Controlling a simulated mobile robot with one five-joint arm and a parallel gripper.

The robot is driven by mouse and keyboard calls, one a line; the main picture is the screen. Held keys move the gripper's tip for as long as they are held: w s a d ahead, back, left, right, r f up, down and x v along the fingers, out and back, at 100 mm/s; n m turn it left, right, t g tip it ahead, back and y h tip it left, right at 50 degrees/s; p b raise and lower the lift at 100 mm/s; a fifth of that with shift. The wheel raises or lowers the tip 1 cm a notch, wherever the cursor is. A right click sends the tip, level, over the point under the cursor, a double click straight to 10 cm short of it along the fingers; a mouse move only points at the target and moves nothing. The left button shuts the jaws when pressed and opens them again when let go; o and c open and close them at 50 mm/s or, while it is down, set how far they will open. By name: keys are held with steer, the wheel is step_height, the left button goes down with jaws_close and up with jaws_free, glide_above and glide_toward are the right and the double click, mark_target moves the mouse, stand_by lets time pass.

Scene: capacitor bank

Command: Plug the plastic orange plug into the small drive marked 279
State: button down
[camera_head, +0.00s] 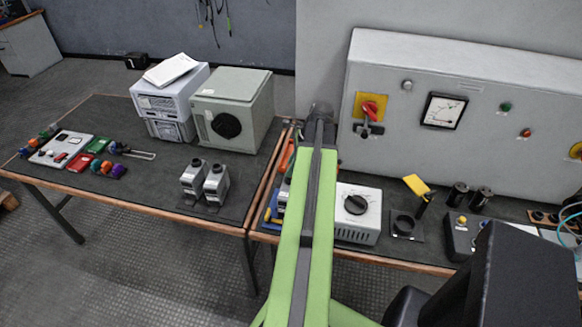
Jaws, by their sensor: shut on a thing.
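Two small grey upright units stand side by side on the left table, a left one (192,180) and a right one (215,185). They may be small drives, but no number 279 is readable on them. Small orange, red, blue and purple pieces (107,168) lie at the left of that table; I cannot tell whether one is the orange plug. An orange thing (287,155) shows partly beside my arm, its shape mostly hidden. My green arm reaches forward up the middle. My gripper's jaws cannot be made out, so what they hold is hidden.
The left table (150,212) also bears a pale cabinet with a black dial (235,85) and stacked grey boxes (165,110). On the right bench are a white dial box (370,232), a yellow-topped stand (416,185) and a large meter panel (500,75).

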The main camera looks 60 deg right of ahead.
steer(key=shift+f+b, duration=0.6)
steer(key=shift+f, duration=0.1)
steer(key=c, duration=1.2)
jaws_free()
steer(key=shift+o, duration=0.2)
steer(key=shift+r, duration=0.15)
steer(key=p+v, duration=1.6)
steer(key=v, duration=0.1)
steer(key=shift+a+r, duration=0.1)
steer(key=shift+r, duration=0.05)
